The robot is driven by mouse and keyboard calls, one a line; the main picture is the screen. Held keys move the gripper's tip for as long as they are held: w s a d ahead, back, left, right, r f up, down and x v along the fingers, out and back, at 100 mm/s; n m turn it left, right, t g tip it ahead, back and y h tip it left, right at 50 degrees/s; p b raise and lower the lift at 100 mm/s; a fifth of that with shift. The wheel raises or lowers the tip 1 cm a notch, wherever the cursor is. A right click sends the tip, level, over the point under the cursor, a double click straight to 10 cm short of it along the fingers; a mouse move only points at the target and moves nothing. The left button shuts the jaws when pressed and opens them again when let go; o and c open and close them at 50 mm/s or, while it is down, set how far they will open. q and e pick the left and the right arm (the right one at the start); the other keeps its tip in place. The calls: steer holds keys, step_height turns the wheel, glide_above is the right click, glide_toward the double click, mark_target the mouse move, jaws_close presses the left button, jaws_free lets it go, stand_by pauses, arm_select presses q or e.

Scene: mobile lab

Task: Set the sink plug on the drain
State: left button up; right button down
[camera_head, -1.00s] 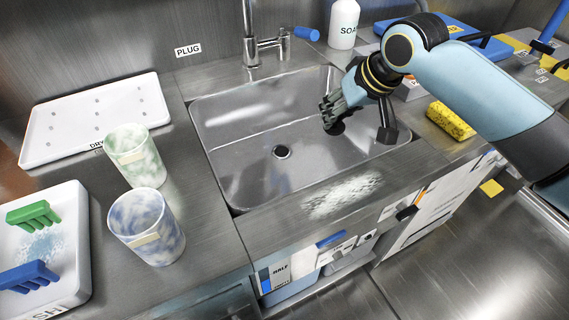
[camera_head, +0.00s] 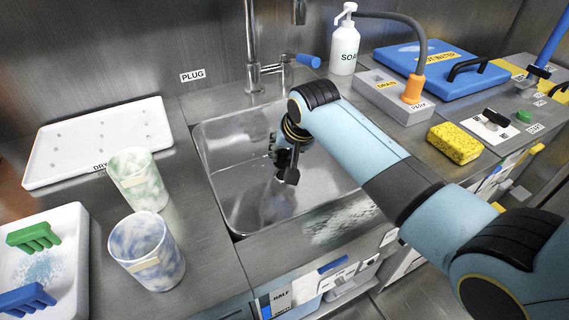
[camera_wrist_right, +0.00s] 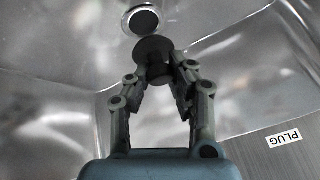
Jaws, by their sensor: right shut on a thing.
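My right gripper (camera_head: 277,150) is over the metal sink (camera_head: 225,190), pointing down into it. In the right wrist view my right gripper (camera_wrist_right: 158,76) is shut on the dark round sink plug (camera_wrist_right: 153,47), whose disc shows beyond the fingertips. The drain (camera_wrist_right: 141,19) is a bright ring with a dark centre, just beyond the plug in that view. The plug is beside the drain in the picture; its height above the sink floor is hard to tell. In the head view my gripper and wrist hide the drain, and the plug cannot be made out. My left gripper is out of view.
Two speckled cups (camera_head: 146,250) and a white drying tray (camera_head: 100,140) stand left of the sink. The faucet (camera_head: 252,60) rises behind it. A soap bottle (camera_head: 344,48), a grey drain box (camera_head: 395,95) and a yellow sponge (camera_head: 454,143) are on the right.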

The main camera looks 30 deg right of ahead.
mark_target(286, 160)
step_height(286, 160, down, 4)
steer(key=shift+r+b, duration=0.2)
steer(key=shift+b, duration=0.2)
steer(key=shift+s+r, duration=0.1)
steer(key=c, duration=1.2)
jaws_free()
steer(key=shift+r, duration=0.1)
steer(key=p+v, duration=0.3)
steer(key=v, duration=0.8)
steer(key=shift+s+r+p, duration=0.2)
steer(key=shift+r+p, duration=0.15)
